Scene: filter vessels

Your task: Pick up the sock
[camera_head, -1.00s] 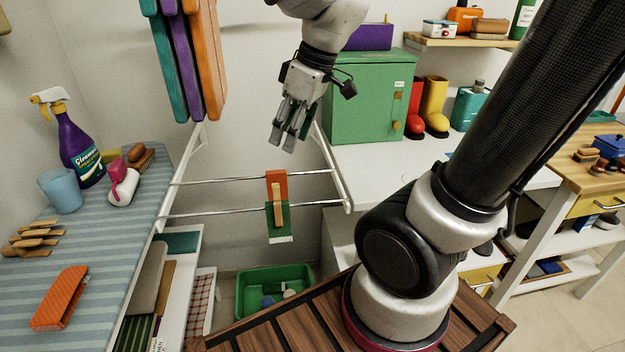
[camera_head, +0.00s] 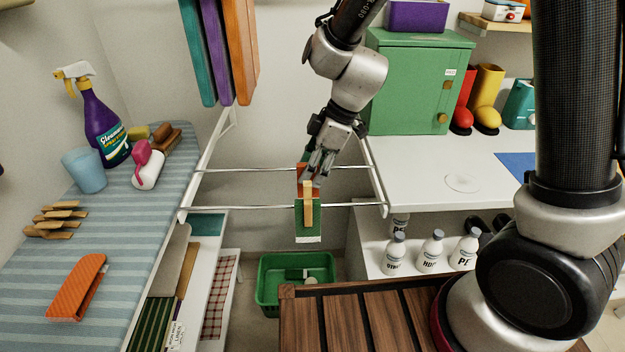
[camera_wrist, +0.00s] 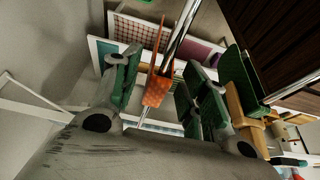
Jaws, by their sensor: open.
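Two small pieces of cloth hang on the drying rails. An orange dotted one (camera_head: 302,172) is on the far rail; it also shows in the wrist view (camera_wrist: 157,90). A green one with a white lower edge (camera_head: 309,229) hangs on the near rail under a wooden peg (camera_head: 308,204). I cannot tell from its shape which is the sock. My gripper (camera_head: 319,170) is open and empty, pointing down close to the orange cloth. In the wrist view the orange cloth shows between its green-padded fingers (camera_wrist: 158,82); contact cannot be told.
A green tub (camera_head: 262,292) stands on the floor below the rails. The striped board (camera_head: 130,245) at left carries a spray bottle (camera_head: 101,128), a cup and pegs. A green cabinet (camera_head: 408,85) stands at right, with several white bottles (camera_head: 431,250) below the white counter.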

